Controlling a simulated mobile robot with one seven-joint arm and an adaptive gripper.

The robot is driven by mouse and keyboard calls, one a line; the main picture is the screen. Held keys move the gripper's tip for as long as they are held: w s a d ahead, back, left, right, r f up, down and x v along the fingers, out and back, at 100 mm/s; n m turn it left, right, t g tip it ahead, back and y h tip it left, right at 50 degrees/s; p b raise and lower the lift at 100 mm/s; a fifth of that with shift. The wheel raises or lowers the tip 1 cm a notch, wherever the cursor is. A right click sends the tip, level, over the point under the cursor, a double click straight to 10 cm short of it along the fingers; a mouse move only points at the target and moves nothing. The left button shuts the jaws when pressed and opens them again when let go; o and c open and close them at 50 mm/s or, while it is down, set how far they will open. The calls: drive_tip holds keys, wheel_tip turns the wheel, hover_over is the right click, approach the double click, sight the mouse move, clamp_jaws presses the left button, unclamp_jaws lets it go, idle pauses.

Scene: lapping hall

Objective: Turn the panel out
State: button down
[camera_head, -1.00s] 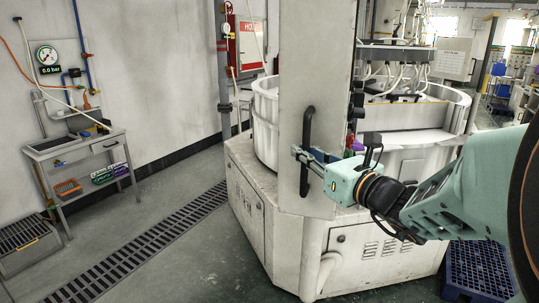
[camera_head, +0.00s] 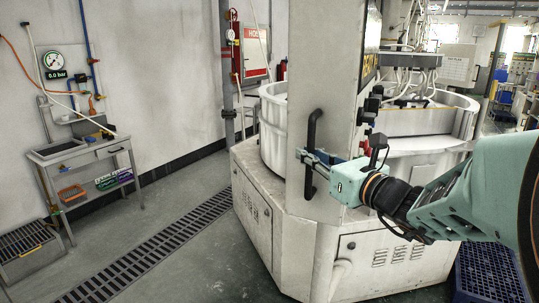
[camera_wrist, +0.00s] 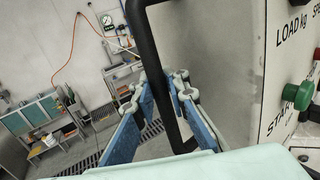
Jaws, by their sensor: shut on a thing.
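The panel (camera_head: 336,90) is a tall off-white box standing in front of the round lapping machine. A black vertical bar handle (camera_head: 311,130) is on its near side. My gripper (camera_head: 308,159) reaches in from the right and is shut on the handle's lower part. In the wrist view the handle (camera_wrist: 146,45) runs down between my blue-padded fingers (camera_wrist: 161,105). The panel's labelled face (camera_wrist: 297,60) shows there at the right, with a green button (camera_wrist: 297,95) and "LOAD kg" and "START" lettering. In the head view that face is seen almost edge-on.
The machine's pale round tub (camera_head: 275,130) and angular base (camera_head: 262,205) stand close behind and below the panel. A grey side table (camera_head: 85,155) and wall gauge (camera_head: 53,61) are at the left. Floor with a drain grate (camera_head: 150,250) lies open between. A blue crate (camera_head: 490,270) is at lower right.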

drive_tip(key=shift+a+f, duration=0.1)
drive_tip(key=shift+a, duration=0.2)
drive_tip(key=c, duration=2)
unclamp_jaws()
drive_tip(key=shift+s+a, duration=0.15)
drive_tip(key=shift+o, duration=0.2)
drive_tip(key=shift+d, duration=0.3)
